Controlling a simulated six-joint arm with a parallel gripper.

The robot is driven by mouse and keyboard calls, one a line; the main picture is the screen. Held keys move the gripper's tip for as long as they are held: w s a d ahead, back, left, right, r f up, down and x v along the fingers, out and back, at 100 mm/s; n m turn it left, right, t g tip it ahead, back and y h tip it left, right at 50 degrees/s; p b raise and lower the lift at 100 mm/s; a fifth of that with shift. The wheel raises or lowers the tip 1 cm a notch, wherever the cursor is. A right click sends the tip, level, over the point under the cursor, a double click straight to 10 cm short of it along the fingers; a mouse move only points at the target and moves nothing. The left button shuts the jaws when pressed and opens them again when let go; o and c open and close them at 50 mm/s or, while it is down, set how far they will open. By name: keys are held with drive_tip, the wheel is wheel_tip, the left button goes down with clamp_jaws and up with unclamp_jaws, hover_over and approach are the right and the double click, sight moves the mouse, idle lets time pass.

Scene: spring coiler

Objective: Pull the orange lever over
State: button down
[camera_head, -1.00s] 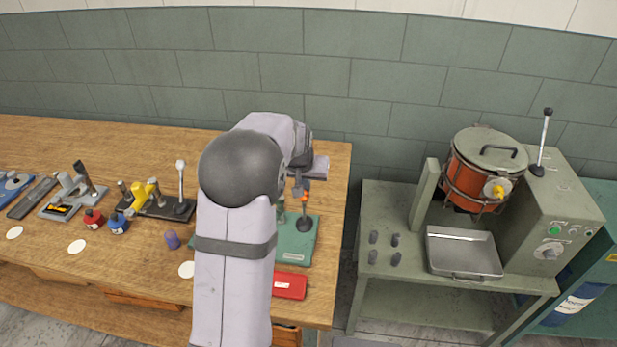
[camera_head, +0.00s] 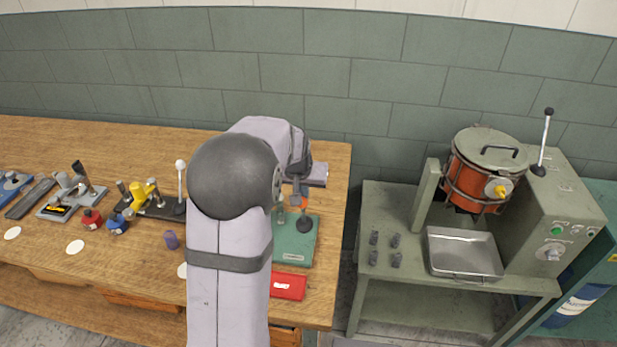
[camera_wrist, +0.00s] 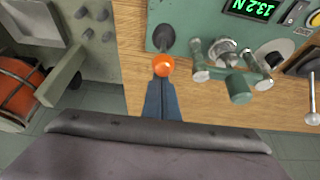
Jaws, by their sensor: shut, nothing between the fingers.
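The orange lever's round knob (camera_wrist: 164,66) shows in the wrist view, with its dark base (camera_wrist: 163,38) on the edge of the green spring coiler (camera_wrist: 203,18). My gripper (camera_wrist: 161,82) has its blue-grey fingers together, with the tips right at the knob. I cannot tell whether they touch it. In the head view a small patch of the orange lever (camera_head: 304,204) shows under my gripper (camera_head: 297,198), above the dark base (camera_head: 304,224). My arm hides much of the coiler there.
The coiler's posts and rollers (camera_wrist: 238,88) stand beside the lever, near a display reading 13.2 N. A red box (camera_head: 288,286) lies in front of the coiler. Other small devices fill the bench's left. A separate stand with an orange drum (camera_head: 473,190) is at the right.

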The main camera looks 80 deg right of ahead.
drive_tip(key=shift+a+f, duration=0.2)
drive_tip(key=shift+a, duration=0.1)
drive_tip(key=shift+a+f+b, duration=0.15)
drive_tip(key=shift+a+b, duration=0.25)
drive_tip(key=shift+a, duration=0.45)
drive_tip(key=shift+a, duration=0.25)
drive_tip(key=shift+d, duration=0.35)
drive_tip(key=shift+d, duration=0.25)
